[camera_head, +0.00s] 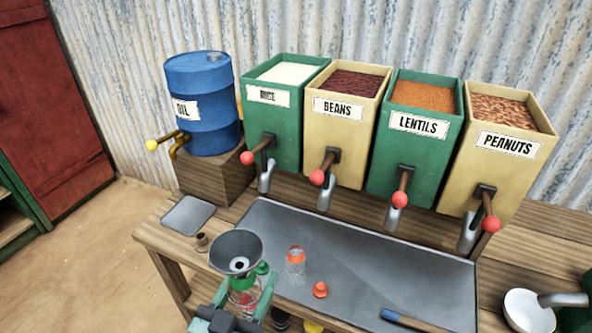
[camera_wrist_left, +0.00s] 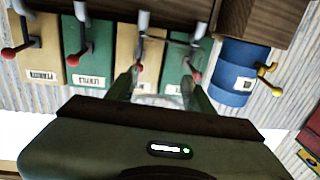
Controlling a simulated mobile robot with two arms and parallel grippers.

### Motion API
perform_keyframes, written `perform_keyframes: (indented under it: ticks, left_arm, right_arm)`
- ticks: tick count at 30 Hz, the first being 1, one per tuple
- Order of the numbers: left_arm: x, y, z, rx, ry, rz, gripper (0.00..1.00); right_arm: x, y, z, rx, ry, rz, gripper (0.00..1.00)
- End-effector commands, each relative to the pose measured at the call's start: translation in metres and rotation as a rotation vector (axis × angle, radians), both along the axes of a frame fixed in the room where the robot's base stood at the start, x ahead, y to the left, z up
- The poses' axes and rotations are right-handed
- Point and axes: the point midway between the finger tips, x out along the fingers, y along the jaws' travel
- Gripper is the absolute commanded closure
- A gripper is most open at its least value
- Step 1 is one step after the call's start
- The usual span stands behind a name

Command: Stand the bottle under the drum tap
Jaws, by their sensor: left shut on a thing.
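The clear bottle (camera_head: 243,298) is between the fingers of my left gripper (camera_head: 246,288), which is shut on it near the bench's front edge. It also shows as clear glass in the left wrist view (camera_wrist_left: 160,101). A grey funnel (camera_head: 236,245) shows directly above the bottle; I cannot tell whether it sits in its mouth. The blue oil drum (camera_head: 208,85) lies on a wooden block at the back left. Its brass tap (camera_head: 179,142) with a yellow knob (camera_head: 151,145) points left, well away from the bottle. My right gripper is not in view.
A grey square plate (camera_head: 187,215) lies on the bench below the tap. A small brown cork-like piece (camera_head: 201,242) is beside it. On the metal sheet (camera_head: 370,260) are a clear jar (camera_head: 296,261) and an orange cap (camera_head: 320,290). Several dispensers with red-knobbed levers line the back.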

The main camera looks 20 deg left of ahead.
Motion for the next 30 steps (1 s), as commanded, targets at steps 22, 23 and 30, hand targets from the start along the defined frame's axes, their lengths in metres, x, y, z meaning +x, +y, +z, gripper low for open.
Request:
perform_keyframes:
  ticks: [22, 23, 30]
  left_arm:
    - [0.164, 0.113, -0.003, -0.003, -0.006, 0.188, 0.92]
    - [0.172, 0.119, -0.001, -0.004, -0.006, 0.198, 0.92]
    - [0.21, 0.149, 0.008, -0.001, -0.002, 0.247, 0.92]
  right_arm:
    - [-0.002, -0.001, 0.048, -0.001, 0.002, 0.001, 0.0]
    - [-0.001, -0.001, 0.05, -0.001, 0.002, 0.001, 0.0]
    - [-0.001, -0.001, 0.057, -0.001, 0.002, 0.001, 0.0]
